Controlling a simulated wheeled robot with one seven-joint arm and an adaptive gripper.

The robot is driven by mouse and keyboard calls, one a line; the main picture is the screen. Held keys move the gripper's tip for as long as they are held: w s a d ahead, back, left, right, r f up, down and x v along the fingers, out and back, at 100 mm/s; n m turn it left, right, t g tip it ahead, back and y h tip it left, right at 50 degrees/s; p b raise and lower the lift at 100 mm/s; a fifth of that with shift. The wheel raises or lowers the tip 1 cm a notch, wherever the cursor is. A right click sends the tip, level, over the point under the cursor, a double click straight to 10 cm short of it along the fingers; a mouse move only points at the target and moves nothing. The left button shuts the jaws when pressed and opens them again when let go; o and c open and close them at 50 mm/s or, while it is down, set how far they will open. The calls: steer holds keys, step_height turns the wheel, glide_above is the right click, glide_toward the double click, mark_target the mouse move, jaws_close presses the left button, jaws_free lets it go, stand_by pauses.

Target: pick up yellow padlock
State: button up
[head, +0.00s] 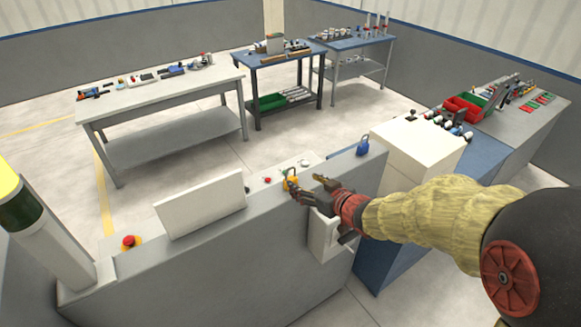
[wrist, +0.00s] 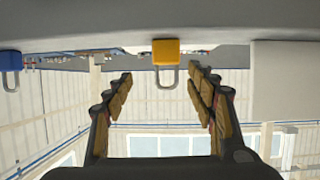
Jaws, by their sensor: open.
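The yellow padlock (wrist: 166,53) shows in the wrist view at the top middle, with its grey shackle between the tips of my gripper (wrist: 161,80). The fingers are open, one on each side of the padlock, and seem apart from it. In the head view the yellow padlock (head: 289,181) is small and sits on the top of the grey console. My gripper (head: 303,190) is right beside it there and hides part of it.
A blue padlock (head: 362,145) stands on the console top (head: 339,170) to the right; it also shows in the wrist view (wrist: 11,66). Tables stand farther back.

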mark_target(291, 178)
steer(key=x, duration=0.5)
steer(key=a+x, duration=0.1)
steer(key=x, duration=0.2)
steer(key=shift+s+f, duration=0.2)
steer(key=shift+s, duration=0.05)
steer(key=shift+y, duration=0.3)
steer(key=shift+c, duration=0.5)
steer(key=c, duration=1.1)
steer(key=shift+c, duration=0.6)
steer(key=shift+r, duration=0.15)
